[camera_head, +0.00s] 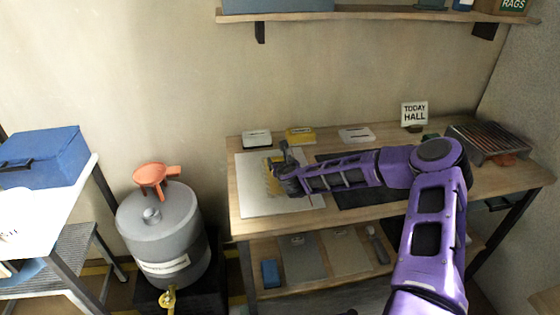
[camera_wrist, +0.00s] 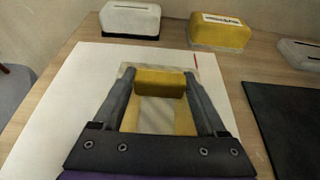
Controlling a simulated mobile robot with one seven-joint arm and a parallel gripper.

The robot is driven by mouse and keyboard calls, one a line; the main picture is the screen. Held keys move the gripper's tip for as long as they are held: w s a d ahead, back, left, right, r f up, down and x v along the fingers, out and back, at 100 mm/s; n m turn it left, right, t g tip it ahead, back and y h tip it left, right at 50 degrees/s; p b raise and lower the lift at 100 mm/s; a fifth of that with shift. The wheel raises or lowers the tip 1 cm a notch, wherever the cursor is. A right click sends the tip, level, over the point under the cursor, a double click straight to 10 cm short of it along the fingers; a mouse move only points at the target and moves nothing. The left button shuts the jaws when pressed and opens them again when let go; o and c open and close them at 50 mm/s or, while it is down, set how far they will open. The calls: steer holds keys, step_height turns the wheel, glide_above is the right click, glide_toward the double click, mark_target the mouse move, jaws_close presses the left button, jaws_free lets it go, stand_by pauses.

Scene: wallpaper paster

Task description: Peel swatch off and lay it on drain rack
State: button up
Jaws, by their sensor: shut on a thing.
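The swatch (camera_head: 272,182), yellow and grey patterned, is on a white board at the left of the workbench. In the wrist view the swatch (camera_wrist: 160,112) shows between my fingers, its far edge pale. My gripper (camera_head: 279,168) is over the board. Its fingers (camera_wrist: 160,80) are shut on a yellow block-like piece (camera_wrist: 160,84) at the swatch; I cannot tell whether it is part of the swatch or whether any edge is lifted. The drain rack (camera_head: 492,140), a dark slatted frame, stands at the bench's right end, apart from my gripper.
The white board (camera_head: 251,197) lies beside a dark mat (camera_head: 362,197). Behind them stand a white block (camera_head: 257,139), a yellow block (camera_head: 300,135) and another white block (camera_head: 356,135). A "TODAY HALL" sign (camera_head: 414,113) stands at the back. A grey tank (camera_head: 160,235) stands left of the bench.

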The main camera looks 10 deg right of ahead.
steer(key=shift+r+p, duration=0.5)
steer(key=shift+r, duration=0.55)
steer(key=shift+r, duration=0.1)
steer(key=shift+r+p, duration=0.85)
steer(key=shift+r, duration=0.5)
steer(key=shift+r, duration=0.15)
step_height(320, 180, up, 7)
steer(key=p, duration=0.4)
steer(key=s+a, duration=0.1)
steer(key=s, duration=1.8)
steer(key=shift+r, duration=0.15)
